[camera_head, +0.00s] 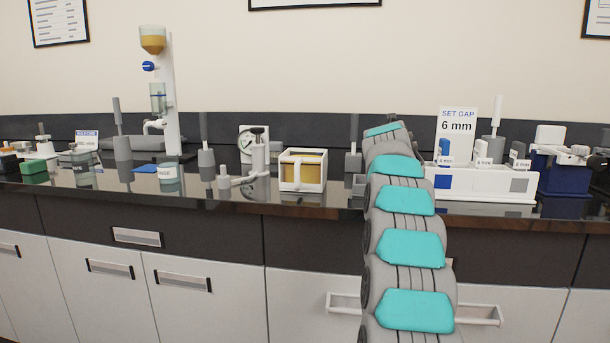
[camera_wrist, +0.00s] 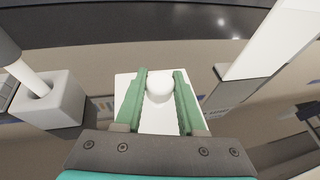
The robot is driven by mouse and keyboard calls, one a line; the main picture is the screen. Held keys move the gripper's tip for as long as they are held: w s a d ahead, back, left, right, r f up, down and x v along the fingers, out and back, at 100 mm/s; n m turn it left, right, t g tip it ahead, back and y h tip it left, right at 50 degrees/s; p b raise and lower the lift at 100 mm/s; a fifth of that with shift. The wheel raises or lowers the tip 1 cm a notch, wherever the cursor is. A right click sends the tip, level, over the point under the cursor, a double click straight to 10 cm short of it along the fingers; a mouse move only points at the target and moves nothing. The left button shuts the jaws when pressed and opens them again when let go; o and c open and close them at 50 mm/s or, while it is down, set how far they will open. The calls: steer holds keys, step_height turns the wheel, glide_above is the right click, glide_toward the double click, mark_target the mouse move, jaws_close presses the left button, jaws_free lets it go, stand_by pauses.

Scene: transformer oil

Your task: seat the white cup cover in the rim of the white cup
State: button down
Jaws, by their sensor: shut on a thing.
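The white cup cover (camera_wrist: 157,121) is a square white plate with a round knob, seen in the wrist view. My gripper (camera_wrist: 160,76) has its green fingers on both sides of the knob and is shut on the cover. In the head view my arm hides the gripper and the cover. What looks like the white cup (camera_head: 289,182) is a square, white-framed vessel with amber contents, standing on the counter left of my arm. I cannot make out the cup in the wrist view.
A white gauge holder (camera_head: 470,184) with a "SET GAP 6 mm" sign (camera_head: 457,122) stands right of my arm. A dark blue device (camera_head: 560,178) is further right. A stand with a lever (camera_head: 257,157) is left of the cup. The counter front (camera_head: 320,201) is mostly clear.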

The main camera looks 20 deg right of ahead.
steer(key=shift+d+r, duration=0.1)
steer(key=shift+r, duration=1.95)
steer(key=shift+a, duration=0.2)
